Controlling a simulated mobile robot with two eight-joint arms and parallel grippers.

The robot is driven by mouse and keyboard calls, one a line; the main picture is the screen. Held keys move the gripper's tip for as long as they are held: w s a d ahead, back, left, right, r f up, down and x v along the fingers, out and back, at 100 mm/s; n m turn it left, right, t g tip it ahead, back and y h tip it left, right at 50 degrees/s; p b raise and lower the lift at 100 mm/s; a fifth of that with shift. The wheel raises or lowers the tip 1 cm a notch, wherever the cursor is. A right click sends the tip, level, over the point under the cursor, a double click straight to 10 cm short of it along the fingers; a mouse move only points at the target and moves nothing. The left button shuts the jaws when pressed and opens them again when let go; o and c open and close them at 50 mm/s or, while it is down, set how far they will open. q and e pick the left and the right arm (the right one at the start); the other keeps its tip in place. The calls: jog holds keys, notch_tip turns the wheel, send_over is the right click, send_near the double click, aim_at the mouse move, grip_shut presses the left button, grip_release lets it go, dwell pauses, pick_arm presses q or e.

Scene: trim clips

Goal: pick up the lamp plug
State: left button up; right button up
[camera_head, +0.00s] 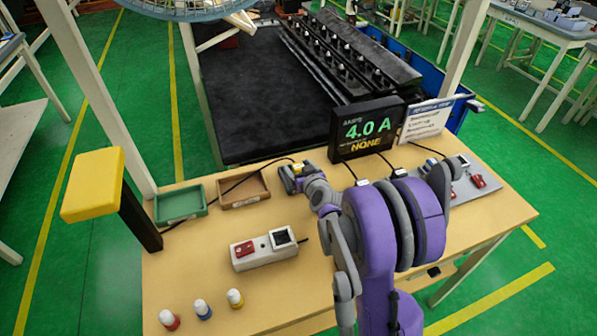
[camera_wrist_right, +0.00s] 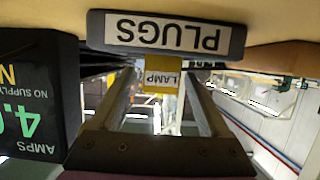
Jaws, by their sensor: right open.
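The lamp plug (camera_wrist_right: 161,77), yellow with a white LAMP label, shows upside down in the right wrist view between the two fingers of my right gripper (camera_wrist_right: 160,92). The fingers stand on either side of it, and I cannot tell whether they touch it. In the head view the right gripper (camera_head: 292,175) is at the table's back edge, beside the brown tray. A bit of yellow (camera_head: 299,168) shows there, partly hidden by the gripper. My left gripper is not in view.
A PLUGS plate (camera_wrist_right: 167,34) is close to the fingers. The AMPS display (camera_head: 367,132) reads 4.0 A, right of the gripper. Green (camera_head: 181,204) and brown (camera_head: 243,190) trays, a red-switch box (camera_head: 264,249) and small coloured bottles (camera_head: 203,309) are on the table (camera_head: 270,300). A dark cable runs near the trays.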

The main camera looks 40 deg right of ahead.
aim_at(299, 166)
jog(key=shift+c, duration=0.3)
grip_shut()
jog(key=shift+r, duration=0.15)
notch_tip(299, 166, up, 10)
jog(key=shift+f+p, duration=0.1)
jog(key=shift+p, duration=0.65)
